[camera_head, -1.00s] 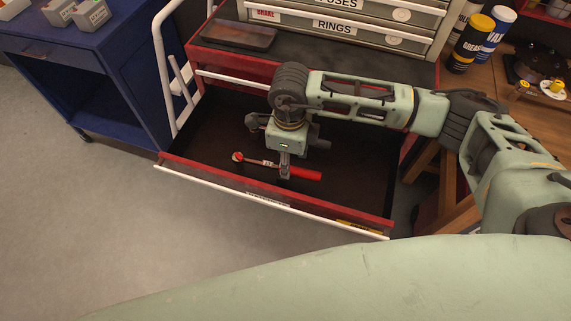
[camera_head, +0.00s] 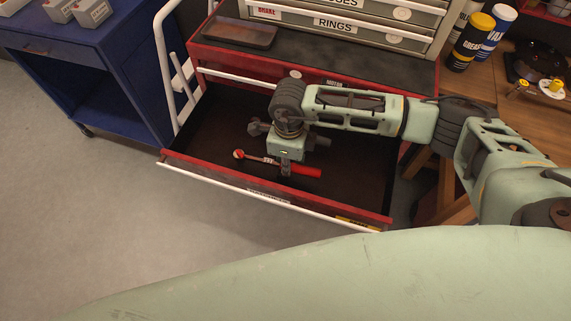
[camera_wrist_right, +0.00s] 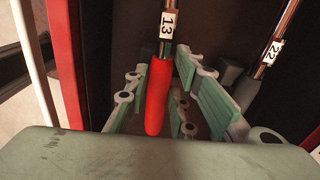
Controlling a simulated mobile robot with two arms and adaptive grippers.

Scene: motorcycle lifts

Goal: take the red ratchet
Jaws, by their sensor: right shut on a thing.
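The red ratchet (camera_head: 306,171) lies in the open red drawer (camera_head: 210,130), with its round head to the left and its red handle to the right. My right gripper (camera_head: 286,170) is over the handle, pointing down. In the right wrist view the red handle (camera_wrist_right: 158,97), below a shiny shaft labelled 13, stands between the fingers of the right gripper (camera_wrist_right: 175,95). The gripper is shut on it; the fingertips are partly hidden. My left gripper is not in view.
A second shiny shaft labelled 22 (camera_wrist_right: 272,50) is close to the right finger in the wrist view. The drawer's front wall (camera_head: 280,193) runs close in front of the ratchet. A blue cart (camera_head: 110,90) stands left. Cans (camera_head: 473,42) stand at the right.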

